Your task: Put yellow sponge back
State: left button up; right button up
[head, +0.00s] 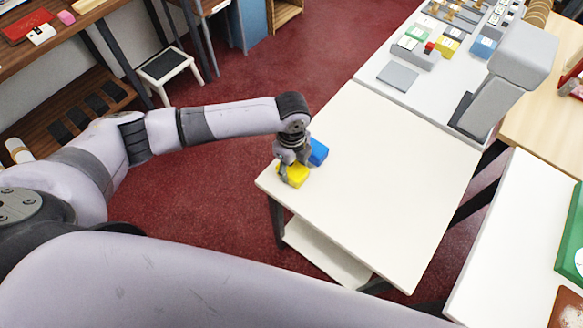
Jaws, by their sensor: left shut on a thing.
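The yellow sponge (296,175) is at the left edge of the white table (385,190). My left gripper (287,172) comes down over it from above and is shut on it. I cannot tell whether the sponge touches the tabletop. A blue block (318,152) sits just behind the gripper, close to the sponge and partly hidden by the gripper. My right gripper is not in view.
A white counter (365,75) behind the table holds a grey pad (398,76), trays of coloured blocks and a second blue block (484,47). The middle of the white table is clear. A white stool (167,70) stands on the red floor.

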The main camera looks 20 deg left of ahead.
pick_arm(q)
jog(key=shift+f+p, duration=0.45)
jog(key=shift+f, duration=0.5)
jog(key=o, duration=0.6)
jog(key=shift+s, duration=0.15)
jog(key=shift+c, duration=0.2)
jog(key=o, duration=0.4)
jog(key=shift+w+f, duration=0.15)
jog(key=shift+w, duration=0.05)
jog(key=shift+o, duration=0.3)
jog(key=shift+s, duration=0.1)
